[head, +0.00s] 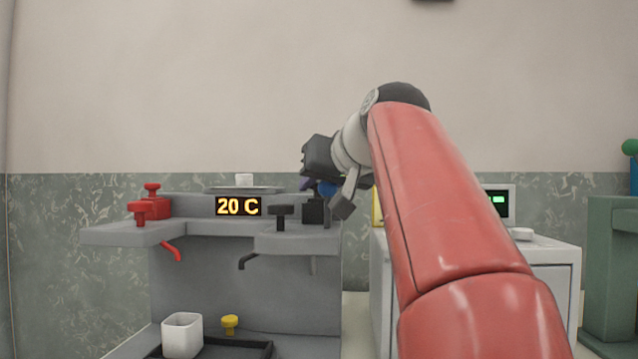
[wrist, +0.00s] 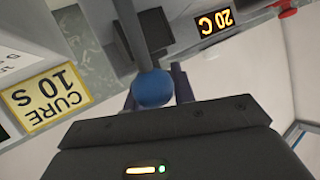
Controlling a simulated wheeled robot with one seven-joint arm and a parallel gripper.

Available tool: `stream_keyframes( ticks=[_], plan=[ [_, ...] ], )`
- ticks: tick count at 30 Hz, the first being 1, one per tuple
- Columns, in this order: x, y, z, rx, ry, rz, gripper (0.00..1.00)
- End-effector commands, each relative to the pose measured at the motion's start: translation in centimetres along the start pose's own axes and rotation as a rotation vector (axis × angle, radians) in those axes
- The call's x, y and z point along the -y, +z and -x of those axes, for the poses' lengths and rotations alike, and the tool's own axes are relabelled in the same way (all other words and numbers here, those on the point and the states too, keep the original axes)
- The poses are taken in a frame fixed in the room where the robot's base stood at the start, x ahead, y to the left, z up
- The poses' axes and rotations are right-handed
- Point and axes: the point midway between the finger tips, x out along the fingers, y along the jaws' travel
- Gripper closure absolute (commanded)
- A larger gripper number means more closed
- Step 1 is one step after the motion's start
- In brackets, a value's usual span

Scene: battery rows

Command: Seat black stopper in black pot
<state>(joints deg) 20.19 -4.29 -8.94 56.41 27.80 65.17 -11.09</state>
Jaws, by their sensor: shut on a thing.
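The black pot (head: 313,212) is a small dark block on the right of the grey machine's shelf. A black T-shaped piece (head: 281,215) stands left of it; I cannot tell if it is the stopper or a tap handle. No other black stopper can be made out, and my gripper hides the pot's top. My gripper (head: 318,186) is beside and above the pot. In the wrist view its purple fingers (wrist: 158,93) are shut around a blue ball (wrist: 152,88) at the end of a grey rod (wrist: 130,35).
The grey machine has a lit "20 C" display (head: 238,206). A red pot (head: 157,207) with a red stopper (head: 152,188) stands at left. Below, a white cup (head: 182,335) and yellow T-piece (head: 230,322) stand by a dark tray (head: 250,349). A white cabinet (head: 555,290) stands at right.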

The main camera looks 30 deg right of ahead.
Motion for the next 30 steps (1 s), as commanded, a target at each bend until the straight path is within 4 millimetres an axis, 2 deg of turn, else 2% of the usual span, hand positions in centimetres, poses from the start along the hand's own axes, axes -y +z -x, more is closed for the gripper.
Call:
stream_keyframes(
  ticks=[1, 2, 7, 17, 30],
  plan=[
    [-0.1, 0.2, -0.1, 0.000, 0.000, 0.000, 1.00],
    [0.0, 0.1, 0.0, -0.001, 0.000, 0.000, 0.72],
    [0.0, 0.1, 0.0, 0.000, 0.000, 0.000, 0.50],
    [0.0, 0.1, 0.3, -0.001, 0.000, 0.000, 0.49],
    [0.0, 0.0, 6.9, -0.001, 0.000, 0.000, 0.49]
  ],
)
